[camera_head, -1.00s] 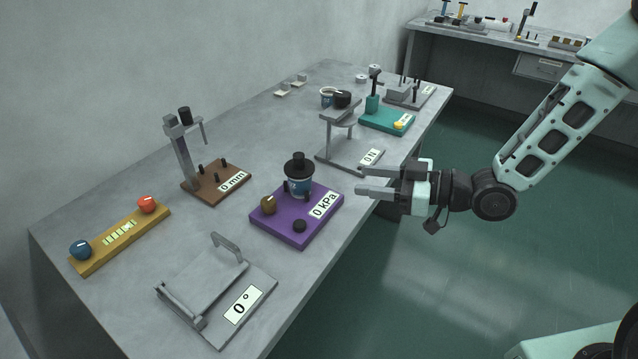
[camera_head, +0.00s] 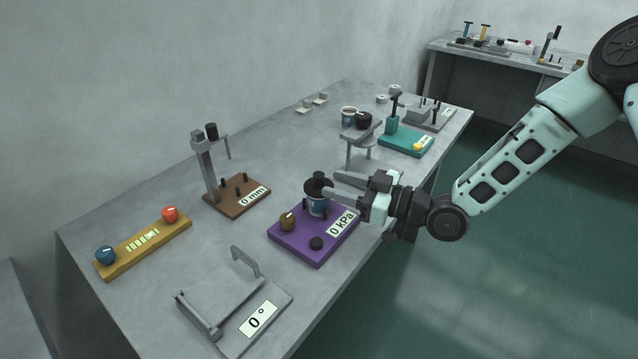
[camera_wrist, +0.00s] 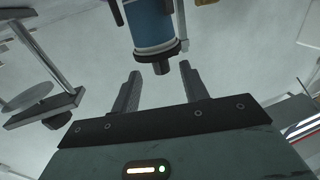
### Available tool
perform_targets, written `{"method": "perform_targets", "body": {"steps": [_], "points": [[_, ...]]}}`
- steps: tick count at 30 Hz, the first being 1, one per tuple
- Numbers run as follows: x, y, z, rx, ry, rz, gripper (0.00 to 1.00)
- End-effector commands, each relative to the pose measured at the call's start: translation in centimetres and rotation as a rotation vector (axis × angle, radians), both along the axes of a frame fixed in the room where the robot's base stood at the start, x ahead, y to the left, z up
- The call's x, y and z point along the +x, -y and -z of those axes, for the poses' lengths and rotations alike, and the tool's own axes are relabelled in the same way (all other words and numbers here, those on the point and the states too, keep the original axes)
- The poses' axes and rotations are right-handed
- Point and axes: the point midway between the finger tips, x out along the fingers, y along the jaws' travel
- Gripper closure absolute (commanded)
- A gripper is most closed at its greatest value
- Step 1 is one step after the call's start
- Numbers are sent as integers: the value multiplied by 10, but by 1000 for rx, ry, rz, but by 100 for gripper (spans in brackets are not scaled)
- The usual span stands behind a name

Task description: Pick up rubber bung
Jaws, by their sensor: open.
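The rubber bung (camera_head: 319,183) is black, with a wide rim and a narrower knob. It sits on top of a blue and white cup (camera_head: 316,208) on the purple 0 kPa stand. My gripper (camera_head: 329,182) is open beside the bung, reaching from the right, its fingers partly covering bung and cup. In the wrist view the picture is upside down: the cup (camera_wrist: 152,24) hangs from the top edge and the bung's knob (camera_wrist: 161,68) lies between the lines of my two fingertips (camera_wrist: 160,71). I cannot tell whether either finger touches it.
The purple stand (camera_head: 290,248) has an ochre knob and a black knob. The 0 mm stand (camera_head: 225,205) is to its left, the 0° plate (camera_head: 262,318) in front. A grey stand (camera_head: 362,145) and a teal stand (camera_head: 405,145) are behind. Free table lies between them.

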Motion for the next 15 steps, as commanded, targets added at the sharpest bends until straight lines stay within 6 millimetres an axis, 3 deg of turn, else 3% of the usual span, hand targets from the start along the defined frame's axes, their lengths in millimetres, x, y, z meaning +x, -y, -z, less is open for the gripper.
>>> {"method": "perform_targets", "body": {"steps": [9, 15], "points": [[17, -39, -8, 1, 0, -2, 56], [21, -46, -7, 0, 0, -1, 56]]}}
